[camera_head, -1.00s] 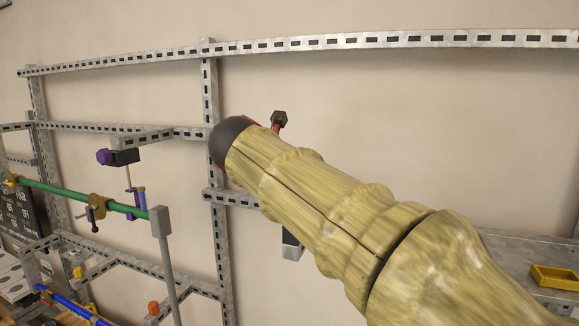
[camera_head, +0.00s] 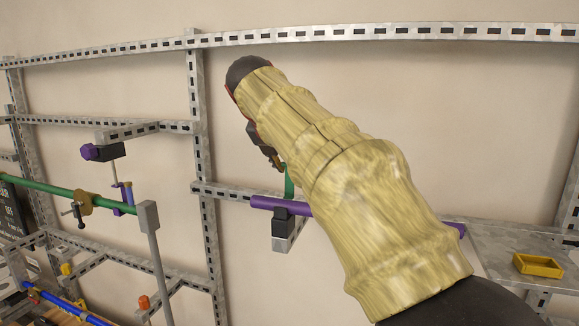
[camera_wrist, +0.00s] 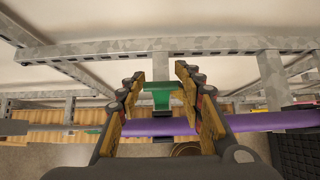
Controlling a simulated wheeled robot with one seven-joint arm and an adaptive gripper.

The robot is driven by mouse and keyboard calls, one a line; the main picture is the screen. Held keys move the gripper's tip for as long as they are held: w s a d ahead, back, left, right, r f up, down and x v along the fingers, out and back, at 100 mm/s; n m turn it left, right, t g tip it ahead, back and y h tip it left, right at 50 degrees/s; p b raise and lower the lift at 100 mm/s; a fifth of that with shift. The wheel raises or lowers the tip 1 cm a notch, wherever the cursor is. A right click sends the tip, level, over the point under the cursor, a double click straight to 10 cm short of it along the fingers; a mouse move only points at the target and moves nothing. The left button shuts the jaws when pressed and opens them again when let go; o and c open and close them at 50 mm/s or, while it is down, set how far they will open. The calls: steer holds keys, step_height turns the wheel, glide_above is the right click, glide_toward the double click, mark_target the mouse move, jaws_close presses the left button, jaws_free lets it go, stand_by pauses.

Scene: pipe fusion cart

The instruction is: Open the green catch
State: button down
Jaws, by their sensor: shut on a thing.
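The green catch (camera_head: 289,182) shows as a narrow upright strip just above a purple pipe (camera_head: 280,204), partly hidden by my arm. In the wrist view the green catch (camera_wrist: 160,94) is a T-shaped piece between my fingers, over the purple pipe (camera_wrist: 158,127). My gripper (camera_head: 274,158) hangs down at the catch, mostly hidden behind my yellowish arm sleeve. In the wrist view my gripper (camera_wrist: 161,77) has one finger on each side of the catch and is shut on it. The exact contact is hard to see.
A slotted metal frame (camera_head: 205,150) stands against the wall, with a bracket (camera_head: 284,242) under the purple pipe. At left are a green pipe (camera_head: 45,193) with a brass clamp (camera_head: 84,203) and a grey post (camera_head: 156,260). A yellow tray (camera_head: 538,266) sits on the right shelf.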

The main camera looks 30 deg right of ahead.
steer(key=shift+r, duration=0.6)
steer(key=c, duration=1.6)
jaws_free()
steer(key=shift+o, duration=1.3)
steer(key=shift+s+f, duration=0.1)
steer(key=shift+s, duration=0.05)
steer(key=shift+w+f, duration=0.2)
steer(key=shift+f, duration=0.05)
steer(key=v, duration=1.2)
steer(key=shift+s+f, duration=0.1)
steer(key=s+a+f+m+y+b, duration=0.2)
steer(key=s+a+f+m+b, duration=0.2)
steer(key=f, duration=2.1)
steer(key=s+a+f+m+y+b, duration=0.2)
steer(key=s+a+f+m+b, duration=0.3)
steer(key=s+f+m+b, duration=0.6)
steer(key=s+a+f+m+y+b, duration=0.2)
steer(key=s+f+m+b, duration=0.6)
steer(key=f+b, duration=1.2)
steer(key=shift+a+f+m+y, duration=0.15)
steer(key=shift+a+f+m, duration=0.3)
steer(key=shift+f, duration=2.9)
steer(key=shift+a+f+m+y, duration=0.1)
steer(key=shift+a+f+m, duration=0.3)
steer(key=shift+f, duration=3)
steer(key=shift+a+f+m+y, duration=0.15)
steer(key=shift+a+f+m, duration=0.3)
steer(key=shift+f, duration=2.9)
